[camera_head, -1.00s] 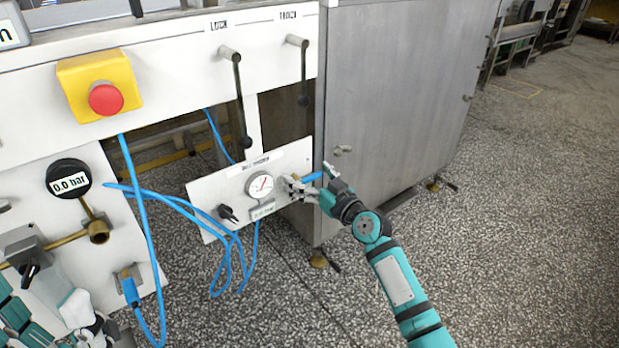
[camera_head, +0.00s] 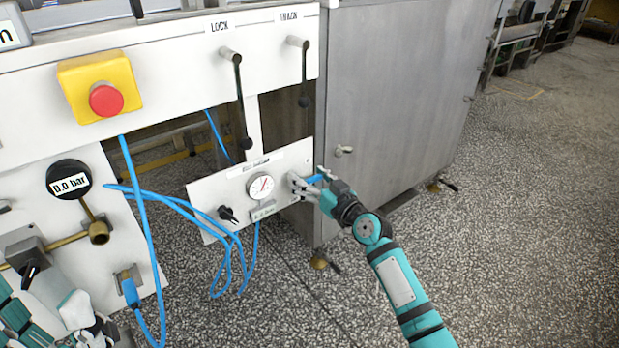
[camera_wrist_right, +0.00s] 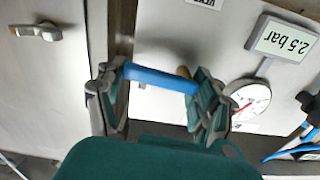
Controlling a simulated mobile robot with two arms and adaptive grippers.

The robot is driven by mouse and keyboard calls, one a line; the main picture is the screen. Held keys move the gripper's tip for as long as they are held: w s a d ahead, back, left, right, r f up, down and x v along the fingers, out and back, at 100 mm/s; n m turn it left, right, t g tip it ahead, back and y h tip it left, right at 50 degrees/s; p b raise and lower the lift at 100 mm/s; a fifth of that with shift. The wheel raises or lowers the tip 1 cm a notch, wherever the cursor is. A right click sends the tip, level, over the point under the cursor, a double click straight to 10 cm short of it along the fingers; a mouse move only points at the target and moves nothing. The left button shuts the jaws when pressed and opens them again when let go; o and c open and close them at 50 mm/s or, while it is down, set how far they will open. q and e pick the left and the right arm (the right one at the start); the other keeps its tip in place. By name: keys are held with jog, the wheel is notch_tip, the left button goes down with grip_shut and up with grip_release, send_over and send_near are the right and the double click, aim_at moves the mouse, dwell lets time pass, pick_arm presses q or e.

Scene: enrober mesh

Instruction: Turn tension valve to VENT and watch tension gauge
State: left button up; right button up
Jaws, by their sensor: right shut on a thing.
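The tension valve's blue lever (camera_wrist_right: 160,79) lies between the fingers of my right gripper (camera_wrist_right: 155,82), which is shut on it. In the head view, my right gripper (camera_head: 308,185) is at the right end of the small white panel (camera_head: 215,192), and its fingers hide most of the valve. The round tension gauge (camera_head: 260,187) with a red needle is just left of the gripper. It also shows upside down in the wrist view (camera_wrist_right: 257,97), beside a display (camera_wrist_right: 283,40) reading 2.5 bar. My left gripper (camera_head: 98,328) is partly visible at lower left; its fingers are unclear.
A black knob (camera_head: 228,214) and loose blue hoses (camera_head: 226,262) are left of the gauge. Two black-ended levers (camera_head: 240,100) hang above. A steel cabinet (camera_head: 400,100) stands behind the right gripper.

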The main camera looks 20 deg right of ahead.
jog(key=m, duration=0.2)
jog(key=f+m, duration=0.1)
jog(key=m, duration=0.1)
jog(key=shift+f, duration=0.1)
jog(key=m, duration=0.2)
jog(key=f+m, duration=0.1)
jog(key=m, duration=0.1)
jog(key=shift+s+a+m, duration=0.15)
jog(key=shift+a+m, duration=0.05)
jog(key=shift+m, duration=0.1)
jog(key=shift+s+a+f+m+p, duration=0.1)
jog(key=shift+a+f+m+p, duration=0.15)
jog(key=shift+m, duration=1.1)
jog(key=shift+s+a+f+m+p, duration=0.1)
jog(key=shift+a+m+p, duration=0.2)
jog(key=shift+m, duration=1.1)
jog(key=shift+s+a+f+m+p, duration=0.1)
jog(key=shift+a+f+m+p, duration=0.2)
jog(key=shift+m, duration=1.05)
jog(key=shift+d+r, duration=0.1)
jog(key=shift+d, duration=0.05)
jog(key=o, duration=1.2)
jog(key=shift+r, duration=0.1)
jog(key=v, duration=1.2)
